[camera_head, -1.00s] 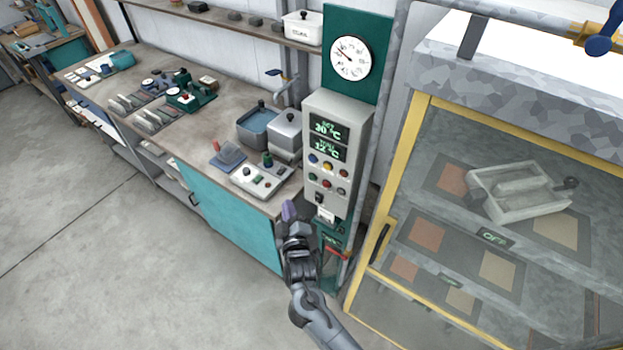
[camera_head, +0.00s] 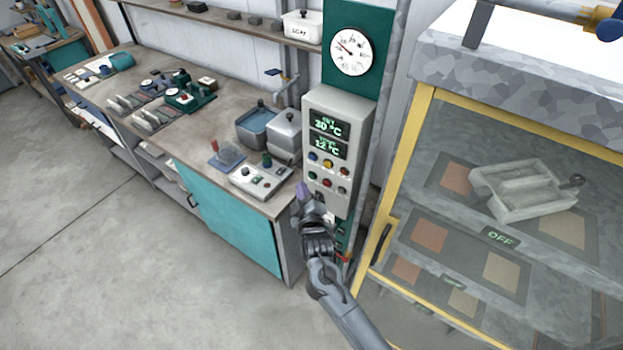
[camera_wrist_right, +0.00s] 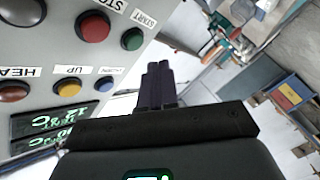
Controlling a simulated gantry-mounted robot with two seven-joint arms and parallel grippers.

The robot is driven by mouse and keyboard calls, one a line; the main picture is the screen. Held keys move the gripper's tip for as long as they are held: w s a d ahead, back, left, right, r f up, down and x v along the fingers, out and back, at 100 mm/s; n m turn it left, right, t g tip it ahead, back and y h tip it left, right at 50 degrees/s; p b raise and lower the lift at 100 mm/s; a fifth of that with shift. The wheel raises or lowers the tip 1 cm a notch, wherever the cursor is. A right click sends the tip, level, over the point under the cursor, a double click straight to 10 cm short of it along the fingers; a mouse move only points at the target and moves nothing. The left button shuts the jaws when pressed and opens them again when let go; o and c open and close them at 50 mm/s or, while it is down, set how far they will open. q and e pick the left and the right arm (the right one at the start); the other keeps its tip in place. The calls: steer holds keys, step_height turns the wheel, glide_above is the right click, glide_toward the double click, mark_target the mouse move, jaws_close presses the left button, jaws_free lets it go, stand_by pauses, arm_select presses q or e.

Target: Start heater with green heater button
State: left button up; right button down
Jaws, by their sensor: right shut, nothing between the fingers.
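The grey control box (camera_head: 338,110) has displays reading 30 °C and 12 °C, with two rows of buttons below. The green button (camera_wrist_right: 132,39), labelled START, is beside the red STOP button (camera_wrist_right: 93,27) in the wrist view, where the panel appears upside down. In the head view the green button is small, at the left of the lower row. My right gripper (camera_head: 303,190) is shut and empty, its purple fingertips just below and left of the buttons. In the wrist view the fingertips (camera_wrist_right: 159,66) are apart from the green button. My left gripper is not in view.
The yellow-framed glass cabinet (camera_head: 430,170) stands right of the box; a sign inside reads OFF. A workbench (camera_head: 180,140) with a small white control unit (camera_head: 262,180) is to the left. A round gauge (camera_head: 351,52) hangs above the box. Open floor lies at lower left.

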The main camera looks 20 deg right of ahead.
mark_target(312, 176)
steer(key=shift+w+d, duration=0.4)
steer(key=shift+d, duration=0.25)
stand_by(0.8)
stand_by(0.7)
steer(key=shift+d, duration=0.1)
steer(key=shift+w+d, duration=0.2)
steer(key=shift+d, duration=0.1)
stand_by(0.4)
